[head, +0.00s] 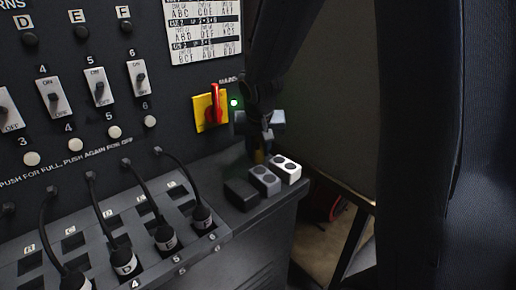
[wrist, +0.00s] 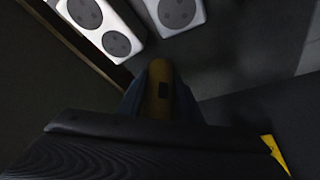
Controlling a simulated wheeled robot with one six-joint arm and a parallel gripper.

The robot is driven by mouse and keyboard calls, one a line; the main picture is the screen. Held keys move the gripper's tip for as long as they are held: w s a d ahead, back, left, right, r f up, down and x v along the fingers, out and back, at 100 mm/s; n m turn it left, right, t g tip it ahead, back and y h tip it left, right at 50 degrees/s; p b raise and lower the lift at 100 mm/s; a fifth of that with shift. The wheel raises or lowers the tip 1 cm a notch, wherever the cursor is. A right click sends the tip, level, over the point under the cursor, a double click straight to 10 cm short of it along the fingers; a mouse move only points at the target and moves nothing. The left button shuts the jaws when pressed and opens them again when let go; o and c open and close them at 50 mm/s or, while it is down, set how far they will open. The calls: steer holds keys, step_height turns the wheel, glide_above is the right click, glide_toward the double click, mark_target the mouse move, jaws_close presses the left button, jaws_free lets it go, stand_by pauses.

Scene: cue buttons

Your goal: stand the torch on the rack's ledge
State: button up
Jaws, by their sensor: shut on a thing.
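My gripper (head: 261,146) is at the right end of the rack, in front of the panel, and is shut on the torch. The torch shows as a small brownish-yellow piece (head: 259,156) below the fingers in the head view. In the wrist view the torch (wrist: 160,92) is a brown-yellow cylinder with a dark square mark, between the blue fingers. The rack's ledge (head: 218,168) is the dark flat top at the panel's foot. I cannot tell whether the torch touches it, as its lower end is partly hidden behind the blocks.
A black block (head: 241,195), a grey block (head: 265,181) and a white block (head: 288,170) stand in a row on the ledge, close to the torch. A red switch on a yellow plate (head: 210,108) is on the panel. Plugged cables (head: 201,215) lie to the left.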

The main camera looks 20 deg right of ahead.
steer(key=shift+f, duration=0.15)
steer(key=o, duration=1.2)
steer(key=shift+r, duration=0.5)
steer(key=b+v, duration=0.1)
steer(key=v, duration=1)
steer(key=shift+s+r, duration=0.2)
